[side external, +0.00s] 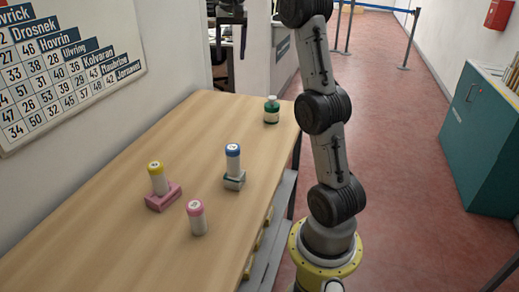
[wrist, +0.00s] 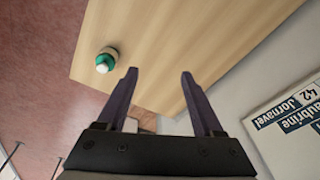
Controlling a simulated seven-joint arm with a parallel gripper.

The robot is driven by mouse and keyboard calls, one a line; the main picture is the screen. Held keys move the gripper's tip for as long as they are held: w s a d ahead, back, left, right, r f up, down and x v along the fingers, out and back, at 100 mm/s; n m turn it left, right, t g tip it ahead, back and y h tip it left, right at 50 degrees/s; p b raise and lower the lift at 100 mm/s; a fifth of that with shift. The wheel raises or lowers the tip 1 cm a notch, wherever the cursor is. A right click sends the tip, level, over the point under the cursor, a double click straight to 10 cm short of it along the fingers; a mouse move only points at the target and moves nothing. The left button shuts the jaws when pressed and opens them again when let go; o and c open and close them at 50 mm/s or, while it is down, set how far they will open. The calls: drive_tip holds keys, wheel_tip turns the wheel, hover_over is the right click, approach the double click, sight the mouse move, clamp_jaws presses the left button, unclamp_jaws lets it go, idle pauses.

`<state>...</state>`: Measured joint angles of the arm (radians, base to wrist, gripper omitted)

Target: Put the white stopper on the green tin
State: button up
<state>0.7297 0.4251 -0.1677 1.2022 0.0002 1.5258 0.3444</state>
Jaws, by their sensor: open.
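A small green container (side external: 271,110), which looks like the green tin, stands upright near the far end of the wooden counter. It also shows in the wrist view (wrist: 110,52), left of my fingers, with a small round white top (wrist: 102,68) that looks like the white stopper. The top appears to sit on the green part; I cannot tell how well it is seated. My gripper (wrist: 159,73) is open and empty, its two dark fingers apart. It is high above the counter's far end in the side view (side external: 230,18), clear of the container.
A yellow-capped cylinder (side external: 157,178) stands on a pink block (side external: 163,198). A blue-capped cylinder (side external: 233,160) stands on a grey-green block (side external: 234,181). A pink-capped white cylinder (side external: 196,218) stands nearer the front. The counter (side external: 115,215) is bare between them.

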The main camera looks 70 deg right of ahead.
drive_tip(key=s+a+n+t, duration=0.1)
drive_tip(key=s+a+n, duration=0.2)
drive_tip(key=a, duration=0.8)
drive_tip(key=s+a+n+t, duration=0.1)
drive_tip(key=s+a+n, duration=0.2)
drive_tip(key=a, duration=0.7)
drive_tip(key=s+a+f+n+t+y, duration=0.1)
drive_tip(key=s+a+f+n+t, duration=0.1)
drive_tip(key=s+a+f+n, duration=0.4)
drive_tip(key=s+a+f, duration=0.4)
drive_tip(key=s+f, duration=0.1)
drive_tip(key=s, duration=0.1)
drive_tip(key=shift+s+a, duration=0.2)
drive_tip(key=shift+s, duration=0.15)
